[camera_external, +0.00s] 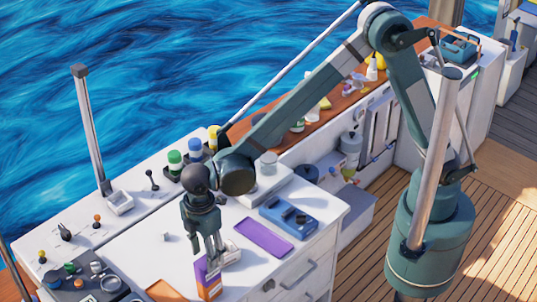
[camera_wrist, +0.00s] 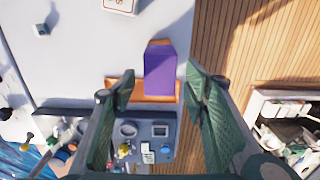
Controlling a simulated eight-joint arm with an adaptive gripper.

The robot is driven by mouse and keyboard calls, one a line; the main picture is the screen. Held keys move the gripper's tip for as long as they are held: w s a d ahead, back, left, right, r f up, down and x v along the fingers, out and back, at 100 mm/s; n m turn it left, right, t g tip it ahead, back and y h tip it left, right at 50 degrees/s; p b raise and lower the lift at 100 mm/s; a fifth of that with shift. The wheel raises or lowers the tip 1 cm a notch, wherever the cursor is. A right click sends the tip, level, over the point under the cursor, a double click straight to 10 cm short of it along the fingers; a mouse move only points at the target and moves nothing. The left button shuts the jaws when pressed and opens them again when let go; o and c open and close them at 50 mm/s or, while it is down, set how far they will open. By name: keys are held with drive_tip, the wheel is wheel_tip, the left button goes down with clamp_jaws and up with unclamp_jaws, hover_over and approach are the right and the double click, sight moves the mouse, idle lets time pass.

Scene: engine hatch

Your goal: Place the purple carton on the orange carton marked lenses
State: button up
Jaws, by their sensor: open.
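A purple carton (camera_external: 200,273) stands upright at the front of the white counter; its purple face also shows in the wrist view (camera_wrist: 160,72). An orange surface with a small pale label (camera_external: 210,290) adjoins it at the lower right. I cannot tell whether that is a separate orange carton or another side of the same one, and no lettering is readable. My gripper (camera_external: 208,256) points down at the carton's top. In the wrist view my gripper (camera_wrist: 160,78) is open, with a finger on each side of the purple carton and visible gaps.
A flat orange mat (camera_external: 165,291) lies left of the carton, and a purple mat (camera_external: 263,237) lies behind right. A white box (camera_external: 231,251) sits close beside the gripper. A blue case (camera_external: 289,217) and a dark tool tray (camera_external: 100,287) flank the area. The counter edge drops to deck.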

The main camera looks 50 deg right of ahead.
drive_tip(key=shift+r, duration=3.1)
drive_tip(key=shift+w+d+r, duration=0.1)
drive_tip(key=shift+w+d, duration=0.05)
drive_tip(key=shift+d, duration=0.05)
drive_tip(key=w+d+r+m+t+y, duration=0.1)
drive_tip(key=w+d+r+m, duration=0.25)
drive_tip(key=d, duration=0.75)
drive_tip(key=w+d+r+m+t, duration=0.15)
drive_tip(key=w+d+r, duration=0.35)
drive_tip(key=d, duration=0.6)
drive_tip(key=w+d+r+m+y, duration=0.1)
drive_tip(key=w+d+r+m, duration=0.3)
drive_tip(key=d, duration=0.7)
drive_tip(key=s+d+r+m+t, duration=0.1)
drive_tip(key=d+r+m+t, duration=0.15)
drive_tip(key=d, duration=1.65)
drive_tip(key=s+d+f+m+t+h, duration=0.1)
drive_tip(key=s+d+m, duration=0.2)
drive_tip(key=d, duration=0.5)
drive_tip(key=s+d+f+m+t+h, duration=0.1)
drive_tip(key=s+d+f+m, duration=0.1)
drive_tip(key=s+d, duration=0.4)
drive_tip(key=shift+d+m, duration=0.75)
drive_tip(key=shift+d, duration=1.05)
